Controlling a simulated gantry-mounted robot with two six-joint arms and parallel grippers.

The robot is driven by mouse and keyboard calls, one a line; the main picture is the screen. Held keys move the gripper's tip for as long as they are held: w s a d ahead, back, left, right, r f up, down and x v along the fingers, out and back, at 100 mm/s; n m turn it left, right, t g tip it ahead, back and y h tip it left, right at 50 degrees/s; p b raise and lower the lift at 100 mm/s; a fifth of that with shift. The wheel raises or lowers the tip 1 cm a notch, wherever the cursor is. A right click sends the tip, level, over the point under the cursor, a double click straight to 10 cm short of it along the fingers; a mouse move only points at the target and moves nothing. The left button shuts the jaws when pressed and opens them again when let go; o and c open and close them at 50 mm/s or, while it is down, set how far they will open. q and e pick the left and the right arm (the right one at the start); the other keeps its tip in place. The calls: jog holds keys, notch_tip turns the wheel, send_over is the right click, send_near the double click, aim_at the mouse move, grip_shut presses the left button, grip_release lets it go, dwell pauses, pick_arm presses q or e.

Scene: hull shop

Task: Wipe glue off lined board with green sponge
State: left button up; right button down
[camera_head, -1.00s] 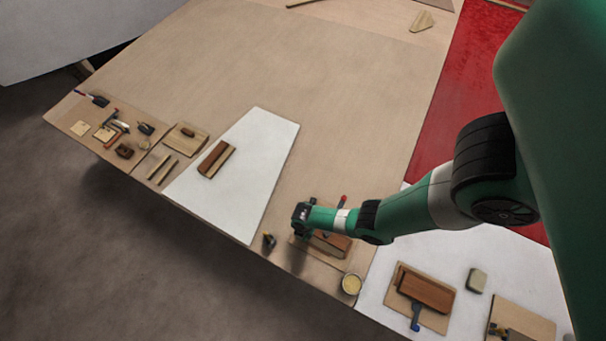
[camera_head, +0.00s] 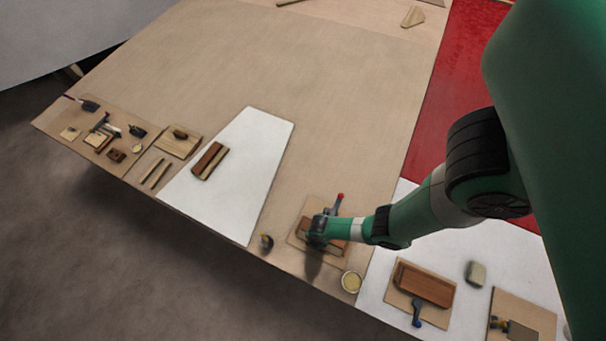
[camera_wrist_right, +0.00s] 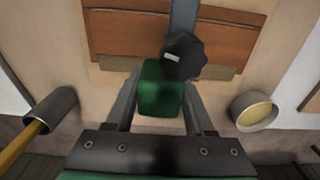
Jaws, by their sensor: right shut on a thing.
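My right gripper (camera_head: 318,234) is over a clamped wood assembly near the front edge of the table. In the right wrist view the gripper (camera_wrist_right: 160,92) is shut on the green sponge (camera_wrist_right: 160,88). Just ahead of the sponge lies a board with reddish-brown wood (camera_wrist_right: 130,34) and paler strips, with a clamp across it and a dark clamp knob (camera_wrist_right: 184,55). In the head view this board (camera_head: 340,258) is partly hidden by my arm. I cannot make out glue or whether the sponge touches anything. My left gripper is not in view.
A cup of yellowish stuff (camera_head: 351,282) stands at the front right; it also shows in the wrist view (camera_wrist_right: 254,111). A dark cup (camera_head: 266,241) stands at the left. Another clamped block (camera_head: 425,284) lies on the white sheet. Bare table (camera_head: 300,60) lies behind.

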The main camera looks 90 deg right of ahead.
aim_at(301, 236)
jog(key=shift+f, duration=0.2)
dwell(0.4)
jog(key=shift+w+d+r+b, duration=0.1)
jog(key=shift+w+d+b, duration=0.15)
jog(key=shift+w, duration=0.3)
jog(key=shift+w+d+b, duration=0.15)
jog(key=shift+w+b, duration=0.1)
jog(key=shift+w, duration=0.25)
jog(key=shift+w+d+f+b, duration=0.2)
jog(key=shift+w+b, duration=0.2)
jog(key=shift+w, duration=0.05)
jog(key=shift+w+d+b, duration=0.3)
jog(key=shift+w+b, duration=0.05)
jog(key=shift+w, duration=0.4)
jog(key=shift+w+d+r, duration=0.1)
jog(key=shift+w+d, duration=0.1)
jog(key=shift+w, duration=0.3)
jog(key=shift+w+d, duration=0.2)
jog(key=shift+w, duration=0.3)
jog(key=shift+s+a, duration=0.1)
jog(key=shift+s, duration=0.05)
